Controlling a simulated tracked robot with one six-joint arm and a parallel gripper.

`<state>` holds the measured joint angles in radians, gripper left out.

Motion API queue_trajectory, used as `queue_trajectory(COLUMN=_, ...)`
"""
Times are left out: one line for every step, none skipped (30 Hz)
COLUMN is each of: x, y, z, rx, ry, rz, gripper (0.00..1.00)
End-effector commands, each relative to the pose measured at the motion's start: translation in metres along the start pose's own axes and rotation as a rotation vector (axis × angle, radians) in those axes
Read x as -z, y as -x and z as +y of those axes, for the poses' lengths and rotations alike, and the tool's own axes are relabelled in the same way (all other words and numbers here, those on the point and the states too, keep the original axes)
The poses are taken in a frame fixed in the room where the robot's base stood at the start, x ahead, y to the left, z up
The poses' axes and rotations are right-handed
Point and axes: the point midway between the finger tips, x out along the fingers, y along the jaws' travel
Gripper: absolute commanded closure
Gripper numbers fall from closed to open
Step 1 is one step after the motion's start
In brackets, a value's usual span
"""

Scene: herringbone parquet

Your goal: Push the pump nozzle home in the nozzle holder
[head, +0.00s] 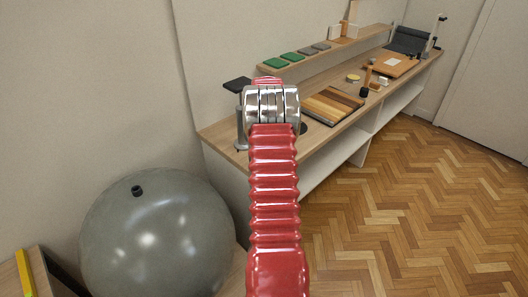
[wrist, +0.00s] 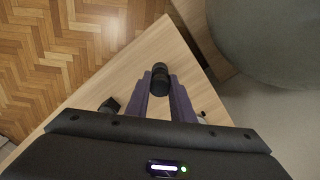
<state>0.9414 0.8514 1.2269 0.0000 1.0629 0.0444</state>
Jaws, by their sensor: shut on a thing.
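In the wrist view my gripper (wrist: 160,84) has its two purple fingers closed on a short black cylindrical piece, which looks like the pump nozzle (wrist: 160,72). The nozzle shows end-on between the fingertips, over a light wooden top. I cannot make out a nozzle holder for sure, nor whether the nozzle touches one or sits in it. A dark block (wrist: 109,105) shows just left of the fingers. In the head view my red arm covers the gripper and the nozzle. A grey post with a black top (head: 238,85), perhaps the pump, stands at the bench's near end.
A big grey ball (head: 155,240) sits at lower left and shows at upper right in the wrist view (wrist: 270,30). Parquet floor (head: 430,200) is clear on the right.

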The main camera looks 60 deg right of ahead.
Motion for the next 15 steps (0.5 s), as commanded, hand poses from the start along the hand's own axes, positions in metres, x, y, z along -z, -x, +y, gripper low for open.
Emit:
queue_trajectory(x=-0.0001, y=-0.001, z=0.0, rx=0.0, ry=0.0, rz=0.0, gripper=1.0)
queue_trajectory(x=-0.0001, y=-0.0015, z=0.0, rx=0.0, ry=0.0, rz=0.0, gripper=1.0)
queue_trajectory(x=-0.0001, y=-0.0022, z=0.0, rx=0.0, ry=0.0, rz=0.0, gripper=1.0)
queue_trajectory(x=-0.0001, y=-0.0027, z=0.0, rx=0.0, ry=0.0, rz=0.0, gripper=1.0)
queue_trajectory(x=-0.0001, y=-0.0032, z=0.0, rx=0.0, ry=0.0, rz=0.0, gripper=1.0)
queue_trajectory(x=-0.0001, y=-0.0039, z=0.0, rx=0.0, ry=0.0, rz=-0.001, gripper=1.0)
queue_trajectory(x=-0.0001, y=-0.0044, z=0.0, rx=0.0, ry=0.0, rz=-0.001, gripper=1.0)
queue_trajectory(x=-0.0002, y=-0.0049, z=0.0, rx=0.0, ry=0.0, rz=-0.001, gripper=1.0)
queue_trajectory(x=-0.0002, y=-0.0056, z=0.0, rx=0.0, ry=0.0, rz=-0.001, gripper=1.0)
queue_trajectory(x=-0.0002, y=-0.0061, z=0.0, rx=0.0, ry=0.0, rz=-0.001, gripper=1.0)
queue_trajectory(x=-0.0002, y=-0.0066, z=0.0, rx=0.0, ry=0.0, rz=-0.001, gripper=1.0)
queue_trajectory(x=-0.0002, y=-0.0073, z=0.0, rx=0.0, ry=0.0, rz=-0.001, gripper=1.0)
queue_trajectory(x=-0.0002, y=-0.0079, z=0.0, rx=0.0, ry=0.0, rz=-0.001, gripper=1.0)
queue_trajectory(x=-0.0002, y=-0.0084, z=0.0, rx=0.0, ry=0.0, rz=-0.001, gripper=1.0)
queue_trajectory(x=-0.0002, y=-0.0091, z=0.0, rx=0.0, ry=0.0, rz=-0.001, gripper=1.0)
